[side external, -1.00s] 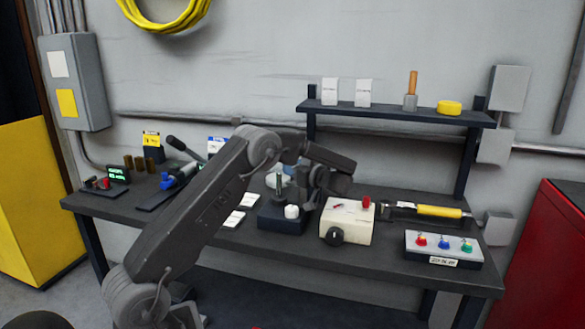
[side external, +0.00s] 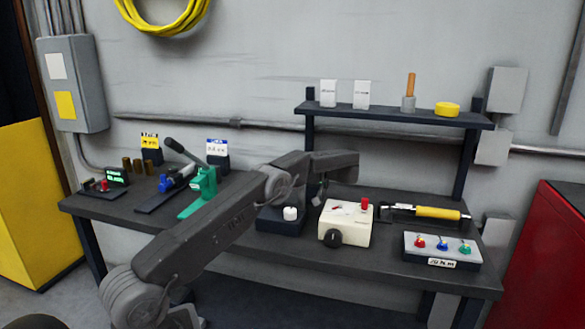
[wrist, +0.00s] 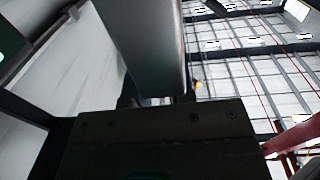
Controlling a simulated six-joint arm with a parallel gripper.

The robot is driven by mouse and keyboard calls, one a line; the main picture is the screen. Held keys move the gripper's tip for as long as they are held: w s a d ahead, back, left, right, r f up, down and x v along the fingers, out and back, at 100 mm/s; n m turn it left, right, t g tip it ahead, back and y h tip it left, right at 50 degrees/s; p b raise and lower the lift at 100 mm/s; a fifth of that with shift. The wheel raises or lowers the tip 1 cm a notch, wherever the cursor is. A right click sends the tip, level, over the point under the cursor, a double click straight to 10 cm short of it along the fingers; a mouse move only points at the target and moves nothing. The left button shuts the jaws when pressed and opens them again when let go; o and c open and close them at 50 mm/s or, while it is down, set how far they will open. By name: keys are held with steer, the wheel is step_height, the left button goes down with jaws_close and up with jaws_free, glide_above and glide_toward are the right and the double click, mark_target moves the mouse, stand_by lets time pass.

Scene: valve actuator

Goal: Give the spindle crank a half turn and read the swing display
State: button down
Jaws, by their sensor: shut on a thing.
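My gripper (side external: 318,190) is half hidden behind my own wrist, just right of the dark block with the white knob (side external: 290,213). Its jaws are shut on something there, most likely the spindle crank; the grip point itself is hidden. In the wrist view a dark housing of my gripper (wrist: 160,145) fills the bottom, with a thick grey cylinder (wrist: 150,45) running up from it. A small display with green digits (side external: 117,175) stands at the bench's left end; its digits are too small to read.
A cream box with a black knob (side external: 346,222) stands to the right. Beyond it are a yellow-handled tool (side external: 438,212) and a panel with coloured knobs (side external: 442,248). A green clamp-like part (side external: 203,188) stands to the left. A shelf (side external: 395,115) crosses above the bench's right half.

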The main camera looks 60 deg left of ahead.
steer(key=shift+r, duration=0.1)
steer(key=c, duration=1)
jaws_free()
steer(key=shift+s+d+m+t+y, duration=0.1)
steer(key=shift+d+m+t+y, duration=0.05)
steer(key=shift+m+t+y, duration=0.15)
